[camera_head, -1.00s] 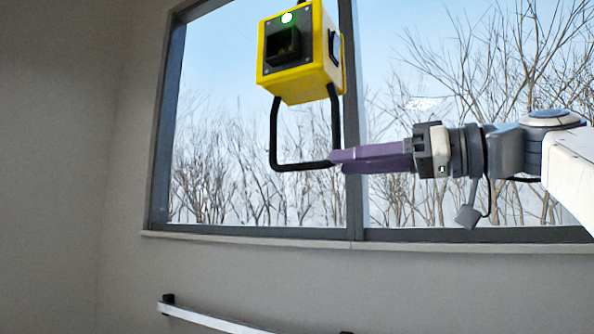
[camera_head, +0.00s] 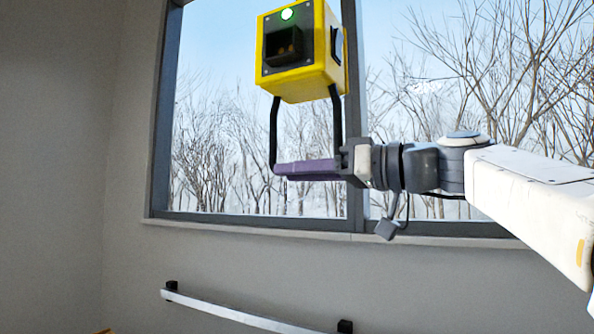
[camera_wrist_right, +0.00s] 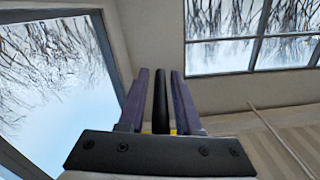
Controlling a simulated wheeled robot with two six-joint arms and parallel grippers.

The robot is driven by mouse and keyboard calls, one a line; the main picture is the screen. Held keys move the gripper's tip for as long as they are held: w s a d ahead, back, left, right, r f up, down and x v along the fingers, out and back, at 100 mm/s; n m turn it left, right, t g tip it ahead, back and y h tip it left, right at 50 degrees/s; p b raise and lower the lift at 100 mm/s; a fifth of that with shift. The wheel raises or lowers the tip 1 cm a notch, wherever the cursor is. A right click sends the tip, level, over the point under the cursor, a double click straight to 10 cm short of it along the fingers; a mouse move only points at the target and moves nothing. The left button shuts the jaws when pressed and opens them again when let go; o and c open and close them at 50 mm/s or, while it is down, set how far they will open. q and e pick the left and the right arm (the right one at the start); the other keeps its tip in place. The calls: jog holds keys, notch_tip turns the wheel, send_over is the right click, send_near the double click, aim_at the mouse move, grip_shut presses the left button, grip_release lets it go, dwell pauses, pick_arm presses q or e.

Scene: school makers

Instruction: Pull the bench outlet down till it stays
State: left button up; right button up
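The bench outlet is a yellow box (camera_head: 318,72) with a dark socket face and a green light, hanging in front of the window in the head view. A black U-shaped handle (camera_head: 274,130) hangs below it. My right gripper (camera_head: 280,168) reaches in from the right, its purple fingers level along the handle's bottom bar and hiding most of it. In the right wrist view, the black bar (camera_wrist_right: 160,100) lies between the two purple fingers, with a narrow gap on each side. The fingers are open around it, not pressed on it. My left gripper is not in view.
A window with a grey frame (camera_head: 355,200) and a sill (camera_head: 270,232) is behind the outlet. A pale rail (camera_head: 235,314) on dark brackets is on the wall below. The space left of the outlet is clear.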

grip_shut()
jog(key=shift+r, duration=0.1)
dwell(1.1)
